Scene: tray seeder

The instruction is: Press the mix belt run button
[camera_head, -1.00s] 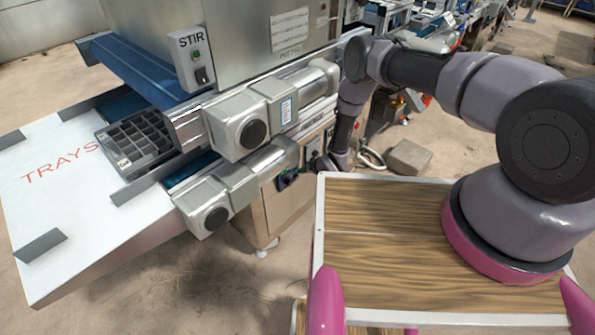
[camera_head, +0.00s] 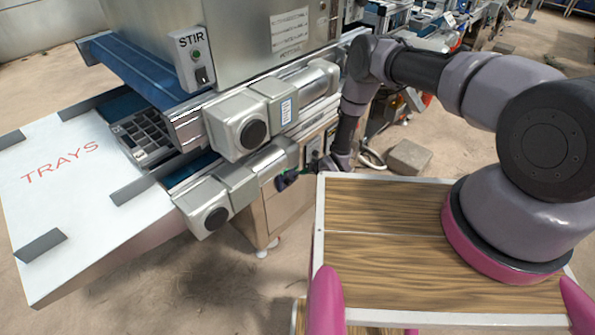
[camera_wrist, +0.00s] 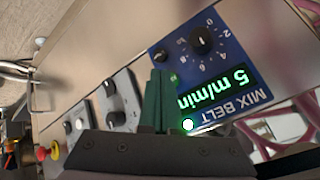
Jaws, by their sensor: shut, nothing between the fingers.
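The blue mix belt panel (camera_wrist: 222,68) fills the upper right of the wrist view, upside down. Its green display (camera_wrist: 215,88) reads 5 m/min. A small round green button (camera_wrist: 173,77) and a brightly lit white-green round spot (camera_wrist: 188,124) are on it; I cannot read a run label. A black dial (camera_wrist: 201,40) and a smaller black knob (camera_wrist: 160,55) are also there. My gripper (camera_wrist: 158,75) is shut and empty, its green fingers over the panel's edge, tips just left of the green button. Contact cannot be told. In the head view my gripper (camera_head: 284,182) is beside the machine.
Grey control boxes (camera_wrist: 120,98) with knobs sit left of the fingers, with a red knob (camera_wrist: 54,150) further left. In the head view the STIR box (camera_head: 194,60), motors (camera_head: 238,125) and white TRAYS table (camera_head: 60,200) stand left. A block (camera_head: 408,157) lies on the floor.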

